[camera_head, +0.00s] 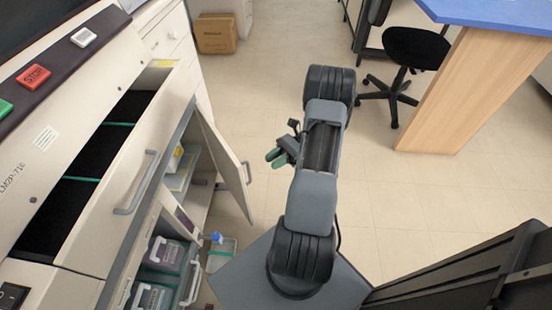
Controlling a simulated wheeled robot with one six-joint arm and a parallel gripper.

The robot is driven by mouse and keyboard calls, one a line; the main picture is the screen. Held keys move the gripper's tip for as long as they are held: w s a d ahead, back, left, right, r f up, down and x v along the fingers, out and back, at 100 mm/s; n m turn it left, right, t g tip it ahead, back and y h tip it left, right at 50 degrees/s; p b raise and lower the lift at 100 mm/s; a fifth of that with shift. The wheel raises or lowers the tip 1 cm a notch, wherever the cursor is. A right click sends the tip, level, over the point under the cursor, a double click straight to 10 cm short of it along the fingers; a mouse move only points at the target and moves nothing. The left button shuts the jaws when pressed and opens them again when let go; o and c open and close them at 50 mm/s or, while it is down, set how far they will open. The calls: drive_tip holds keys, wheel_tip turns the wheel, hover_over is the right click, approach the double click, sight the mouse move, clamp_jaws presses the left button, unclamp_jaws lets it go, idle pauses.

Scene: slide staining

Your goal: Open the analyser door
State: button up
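The analyser (25,165) stands along the left side, with a pale front and a dark top strip. A hinged pale door (224,160) with a grey bar handle (247,172) stands swung out from its lower front, and shelves show behind it. Above this door, a wide drawer front (124,190) with a long grey handle is pulled out, showing dark slots. My gripper (276,157), with green fingertips, is just right of the door handle, apart from it in the picture. It looks empty. The gap between its fingertips is too small to judge.
A green button, a red STOP button (33,77) and a white button line the top strip. Bins (164,255) sit in the lower compartment. A cardboard box (215,33), black chair (415,48) and blue-topped table (495,14) stand farther off. The floor between is clear.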

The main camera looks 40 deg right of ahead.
drive_tip(key=shift+s+a+r, duration=0.2)
drive_tip(key=shift+s, duration=0.25)
drive_tip(key=shift+s+a+r, duration=0.2)
drive_tip(key=shift+s, duration=0.25)
